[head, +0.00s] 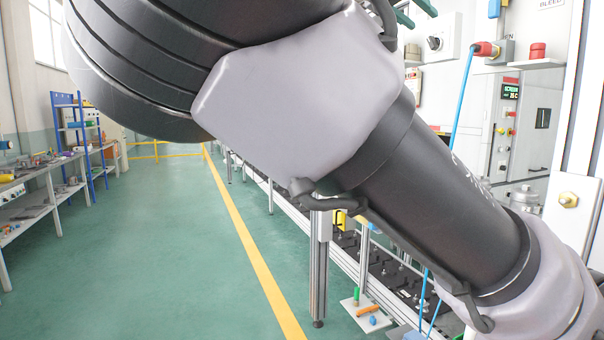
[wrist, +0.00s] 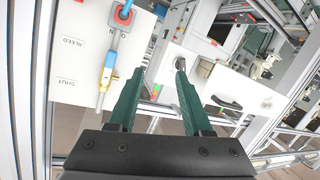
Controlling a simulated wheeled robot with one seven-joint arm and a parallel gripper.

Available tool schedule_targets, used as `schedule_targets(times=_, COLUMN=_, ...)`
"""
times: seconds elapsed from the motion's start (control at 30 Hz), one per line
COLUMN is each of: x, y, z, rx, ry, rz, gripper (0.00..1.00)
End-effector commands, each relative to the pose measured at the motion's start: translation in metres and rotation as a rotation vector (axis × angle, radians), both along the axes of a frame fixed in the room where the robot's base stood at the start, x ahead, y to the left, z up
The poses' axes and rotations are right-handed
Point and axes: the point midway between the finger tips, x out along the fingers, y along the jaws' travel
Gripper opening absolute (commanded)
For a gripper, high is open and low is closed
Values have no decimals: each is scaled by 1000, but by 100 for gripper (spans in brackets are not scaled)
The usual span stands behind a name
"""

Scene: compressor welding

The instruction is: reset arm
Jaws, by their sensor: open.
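My arm (head: 430,175) fills the upper middle and right of the head view, with dark links and pale grey covers. It hides much of the line behind it. My gripper (wrist: 160,70) shows in the wrist view with two green fingers spread apart and nothing between them. The tips of its green fingers also show at the top of the head view (head: 414,14). A white panel with a blue-and-red valve fitting (wrist: 122,16) and the labels BLEED and SHUT is left of the fingers in the wrist view.
A red knob with a blue hose (head: 486,49) and a red button (head: 537,51) are on the right. A low conveyor line (head: 385,272) runs under my arm. Shelves and a workbench (head: 40,185) stand left. The green floor aisle (head: 165,240) is clear.

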Motion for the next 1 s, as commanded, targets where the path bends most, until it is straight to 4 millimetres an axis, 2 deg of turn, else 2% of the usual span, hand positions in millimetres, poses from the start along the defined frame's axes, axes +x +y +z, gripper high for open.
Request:
schedule_targets(times=0.03, x=-15, y=-4, z=-7, rx=57, ry=-5, rz=40, gripper=50)
schedule_targets(times=0.1, x=-33, y=-12, z=-18, rx=133, ry=-8, rz=89, gripper=50)
schedule_targets(times=0.2, x=-53, y=-24, z=-38, rx=244, ry=-2, rz=161, gripper=50)
schedule_targets(times=0.37, x=-74, y=-37, z=-82, rx=425, ry=34, rz=277, gripper=50)
schedule_targets(times=0.47, x=-82, y=-40, z=-115, rx=538, ry=73, rz=349, gripper=50)
schedule_targets(times=0.63, x=-93, y=-36, z=-179, rx=731, ry=173, rz=464, gripper=50)
schedule_targets(times=0.8, x=-104, y=-22, z=-236, rx=885, ry=285, rz=552, gripper=50)
schedule_targets(times=0.9, x=-110, y=-15, z=-257, rx=942, ry=335, rz=583, gripper=50)
schedule_targets(times=1.0, x=-114, y=-10, z=-270, rx=975, ry=365, rz=599, gripper=50)
